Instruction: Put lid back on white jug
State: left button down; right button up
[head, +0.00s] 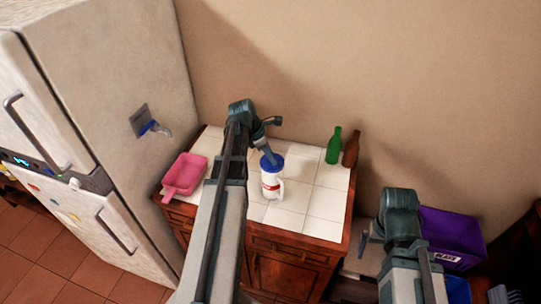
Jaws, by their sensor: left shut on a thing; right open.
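The white jug (271,184) with a red band and a handle on its right stands upright on the tiled counter. The blue lid (273,161) is at the jug's mouth; I cannot tell whether it rests on the rim or is held just above it. My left gripper (270,154) reaches down from above and is shut on the lid, its fingertips partly hidden. My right gripper (364,241) is open and empty, off the counter to the right, away from the jug.
A pink dustpan-like scoop (184,175) lies on the left of the white tiled counter (318,202). A green bottle (333,147) and a brown bottle (351,150) stand at the back right. A purple bin (452,235) is at right. A fridge (95,120) stands left.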

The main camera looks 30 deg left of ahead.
pick_arm(q)
jog(key=shift+f, duration=0.15)
dwell(0.7)
grip_release()
dwell(0.3)
jog(key=shift+r+p, duration=3.5)
jog(key=shift+r, duration=0.1)
jog(key=shift+f, duration=0.1)
grip_shut()
jog(key=shift+f, duration=0.2)
